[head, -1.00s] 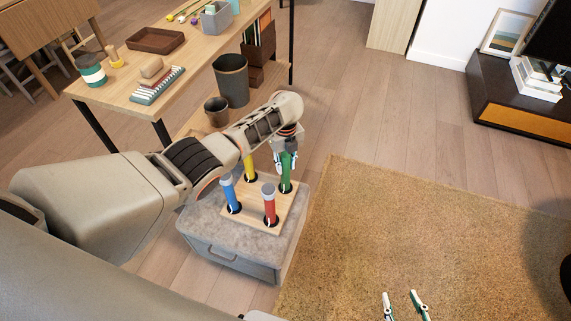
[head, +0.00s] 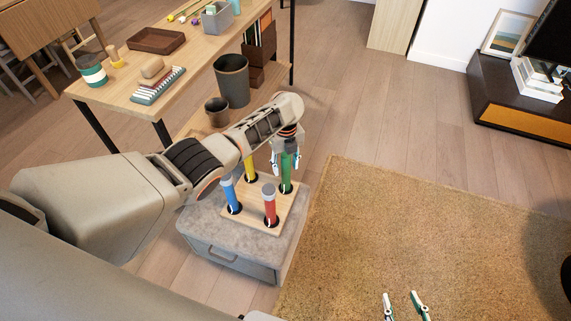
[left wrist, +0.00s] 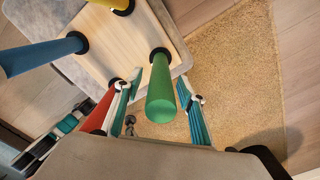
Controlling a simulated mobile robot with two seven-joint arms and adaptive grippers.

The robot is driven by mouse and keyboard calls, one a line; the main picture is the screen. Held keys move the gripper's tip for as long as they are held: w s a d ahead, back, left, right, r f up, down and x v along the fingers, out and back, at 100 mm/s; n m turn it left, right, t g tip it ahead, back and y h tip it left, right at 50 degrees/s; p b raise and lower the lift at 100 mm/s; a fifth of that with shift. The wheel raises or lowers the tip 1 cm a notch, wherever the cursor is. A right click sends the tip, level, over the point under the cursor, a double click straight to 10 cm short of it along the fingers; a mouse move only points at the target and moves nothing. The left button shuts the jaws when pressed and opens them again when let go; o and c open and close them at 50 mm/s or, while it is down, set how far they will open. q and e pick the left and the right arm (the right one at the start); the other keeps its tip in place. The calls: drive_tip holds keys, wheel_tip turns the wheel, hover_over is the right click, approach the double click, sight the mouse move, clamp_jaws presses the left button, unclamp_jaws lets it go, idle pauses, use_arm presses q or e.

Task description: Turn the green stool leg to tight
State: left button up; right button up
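The green stool leg (head: 287,178) stands upright in a black collar at the far right corner of the light wood stool seat (head: 252,214). Red (head: 269,205), blue (head: 229,195) and yellow (head: 250,168) legs stand in the other corners. My left gripper (head: 285,167) is over the green leg's top, fingers spread on either side. In the left wrist view, the green leg (left wrist: 160,95) lies between the fingers with a gap on both sides. My right gripper (head: 404,305) is open and empty over the rug at the bottom. The leg's thread is hidden.
The seat rests on a grey cushioned ottoman (head: 205,222). A wooden table (head: 195,60) with small items stands behind it, with a dark bin (head: 231,80) nearby.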

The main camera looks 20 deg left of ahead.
use_arm(q)
drive_tip(key=shift+r, duration=0.1)
wheel_tip(320, 180, up, 12)
drive_tip(key=shift+f, duration=0.1)
idle(0.4)
idle(0.5)
